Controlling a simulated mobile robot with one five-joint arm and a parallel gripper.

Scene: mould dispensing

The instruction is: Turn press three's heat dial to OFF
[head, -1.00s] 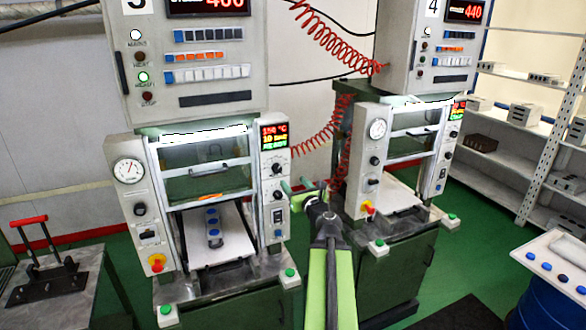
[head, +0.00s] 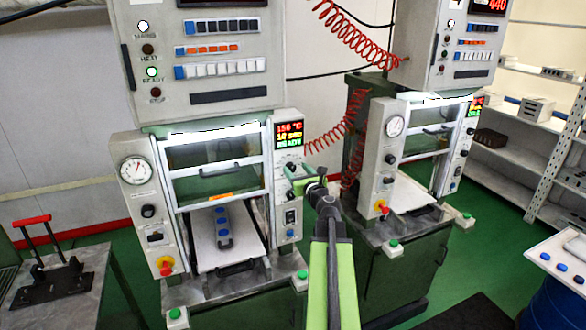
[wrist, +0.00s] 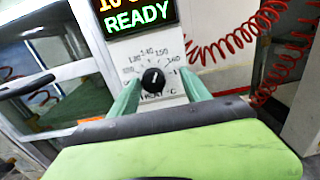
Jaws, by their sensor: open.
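Press three (head: 135,115) is the left machine in the head view. Its display (head: 289,133) reads 150 °C and READY. The heat dial (wrist: 153,80) is a round black knob with a white pointer mark, on a white panel below the display. Its pointer aims nearly straight up, among printed temperature numbers. In the head view my gripper (head: 304,180) is in front of the press's right-hand panel.
A second press (head: 400,150) stands to the right, with red coiled hoses (head: 345,130) between the machines. A black switch (head: 290,216) and green button (head: 302,274) sit below the dial. A shelf rack (head: 530,130) is at far right.

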